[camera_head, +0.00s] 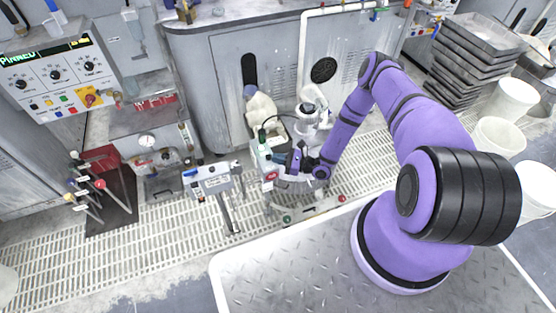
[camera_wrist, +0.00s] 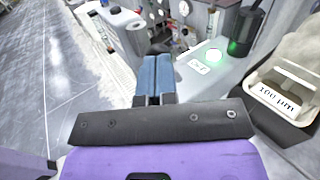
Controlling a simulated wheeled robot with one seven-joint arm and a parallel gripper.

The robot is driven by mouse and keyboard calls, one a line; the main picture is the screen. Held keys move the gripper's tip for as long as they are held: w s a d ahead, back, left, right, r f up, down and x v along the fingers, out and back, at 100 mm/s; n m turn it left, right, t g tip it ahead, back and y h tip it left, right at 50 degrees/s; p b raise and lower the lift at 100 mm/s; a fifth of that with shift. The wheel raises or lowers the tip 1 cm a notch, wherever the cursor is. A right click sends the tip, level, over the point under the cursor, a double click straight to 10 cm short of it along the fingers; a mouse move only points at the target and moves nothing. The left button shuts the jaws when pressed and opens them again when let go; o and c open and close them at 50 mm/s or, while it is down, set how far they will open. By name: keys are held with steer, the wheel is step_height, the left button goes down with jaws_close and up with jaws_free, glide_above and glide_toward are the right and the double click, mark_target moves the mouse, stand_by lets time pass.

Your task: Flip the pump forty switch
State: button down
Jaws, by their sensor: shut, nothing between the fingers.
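My gripper (camera_head: 281,159) is beside a pale pump unit (camera_head: 263,153) low in front of the grey cabinets. In the wrist view, its two blue fingers (camera_wrist: 154,72) are pressed together with nothing between them. A glowing white-green button or switch (camera_wrist: 213,55) sits on a grey surface to the right of the fingertips, apart from them. A small white label (camera_wrist: 198,67) is next to it, and its text is too blurred to read surely. I cannot tell whether this is the pump forty switch. My gripper hides part of the unit in the head view.
A small panel on a stand (camera_head: 212,180) is left of the unit. Stacked grey trays (camera_head: 475,60) and white buckets (camera_head: 499,137) stand at the right. The slatted floor (camera_head: 150,240) is open at front left.

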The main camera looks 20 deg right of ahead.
steer(key=w+m+h, duration=0.1)
steer(key=w+r+m+g, duration=0.1)
steer(key=m, duration=0.1)
steer(key=shift+w+r+h, duration=0.1)
steer(key=shift+r+h, duration=0.05)
steer(key=shift+h, duration=0.25)
steer(key=shift+w+r+m+g+h, duration=0.15)
steer(key=shift+w+m+g+h, duration=0.15)
steer(key=shift+w+m+g, duration=0.9)
steer(key=shift+w+m, duration=0.05)
steer(key=shift+m, duration=0.05)
steer(key=shift+r, duration=0.75)
